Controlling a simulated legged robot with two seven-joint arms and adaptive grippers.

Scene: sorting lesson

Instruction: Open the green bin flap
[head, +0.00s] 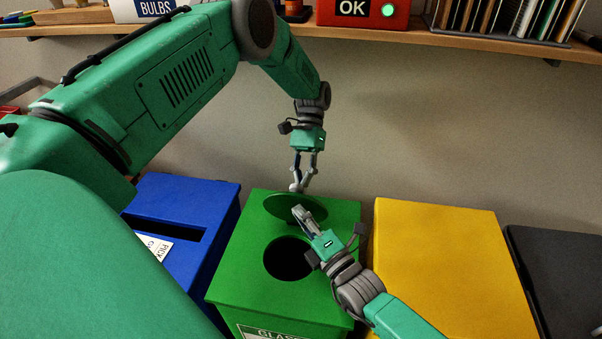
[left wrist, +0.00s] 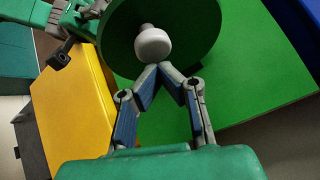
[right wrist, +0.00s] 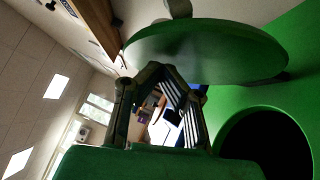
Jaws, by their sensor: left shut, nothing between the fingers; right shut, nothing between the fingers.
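The green bin (head: 235,235) stands in the middle of the row. Its round flap (head: 280,205) is tilted up behind the dark round hole (head: 288,262), which shows open. The flap's white knob (left wrist: 152,44) is at the tips of my left gripper (head: 299,186). That gripper is shut and empty, above and behind the flap. My right gripper (head: 300,211) is shut and empty at the flap's near side. In the right wrist view its fingertips (right wrist: 165,70) lie close under the flap (right wrist: 215,50); contact is unclear.
A blue bin (head: 185,200) with a slot stands left of the green one. A yellow bin (head: 445,255) and a dark bin (head: 560,260) stand to the right. A wooden shelf (head: 450,40) with a red OK box (head: 335,14) runs along the wall above.

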